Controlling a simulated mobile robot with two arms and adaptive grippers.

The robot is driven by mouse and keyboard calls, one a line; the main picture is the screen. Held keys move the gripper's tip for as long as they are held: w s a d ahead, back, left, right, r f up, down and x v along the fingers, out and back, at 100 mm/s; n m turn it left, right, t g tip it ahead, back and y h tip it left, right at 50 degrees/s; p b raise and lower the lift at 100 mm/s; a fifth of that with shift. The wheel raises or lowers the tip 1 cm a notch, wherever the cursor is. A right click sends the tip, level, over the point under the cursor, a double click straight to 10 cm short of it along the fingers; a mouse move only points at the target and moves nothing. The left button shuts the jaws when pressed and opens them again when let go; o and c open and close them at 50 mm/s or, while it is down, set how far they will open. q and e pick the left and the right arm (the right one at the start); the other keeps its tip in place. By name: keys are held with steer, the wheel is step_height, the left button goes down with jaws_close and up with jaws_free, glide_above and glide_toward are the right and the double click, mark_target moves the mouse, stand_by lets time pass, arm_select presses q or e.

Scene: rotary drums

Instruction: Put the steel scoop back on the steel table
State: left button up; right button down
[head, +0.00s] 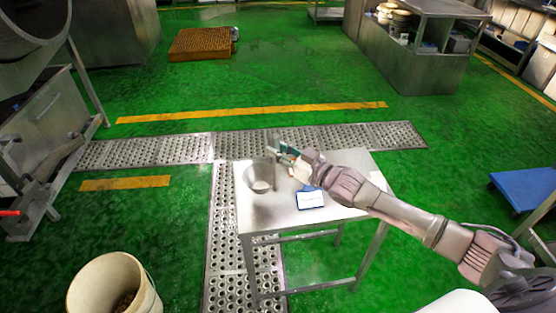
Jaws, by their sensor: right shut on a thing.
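The steel table (345,185) stands in the middle of the head view, a small bare-metal table on thin legs. My right gripper (277,150) reaches in from the right over its far left part and is shut on the steel scoop. The scoop (259,178) shows as a round grey metal bowl below and left of the fingers, over the left part of the tabletop. I cannot tell whether it touches the top. The scoop's handle is partly hidden by the gripper. My left gripper is not in view.
A blue-edged white card (310,200) lies on the tabletop, right of the scoop. A whitish bucket (113,285) stands at the lower left. A steel drum machine (40,110) is at the left. Perforated drain plates (150,149) cross the green floor. A blue platform (525,188) lies right.

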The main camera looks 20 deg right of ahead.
mark_target(278, 166)
steer(key=shift+f, duration=1.95)
steer(key=c, duration=1)
jaws_free()
steer(key=shift+f, duration=0.1)
steer(key=v, duration=1.2)
steer(key=shift+b, duration=0.3)
